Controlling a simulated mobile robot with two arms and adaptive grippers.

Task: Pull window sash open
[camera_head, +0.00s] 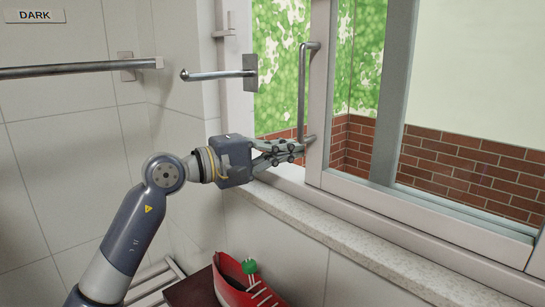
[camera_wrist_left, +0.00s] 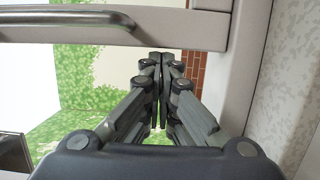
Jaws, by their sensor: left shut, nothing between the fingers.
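The window sash (camera_head: 320,90) has a pale frame with a vertical metal bar handle (camera_head: 302,95) on its left stile. A gap showing greenery and brick lies between this stile and the left window jamb. My left gripper (camera_head: 304,145) is shut and empty, low in that gap, with its fingertips beside the sash stile near the handle's lower end. In the left wrist view, the shut fingers (camera_wrist_left: 163,58) point at the sash edge (camera_wrist_left: 190,28), and the handle (camera_wrist_left: 60,20) lies to their left. Whether the fingertips touch the stile I cannot tell. My right gripper is out of view.
A speckled stone sill (camera_head: 330,232) runs below the window. A metal rod on a wall plate (camera_head: 250,73) and a towel bar (camera_head: 80,69) are at left. A red shoe (camera_head: 240,282) stands below the sill.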

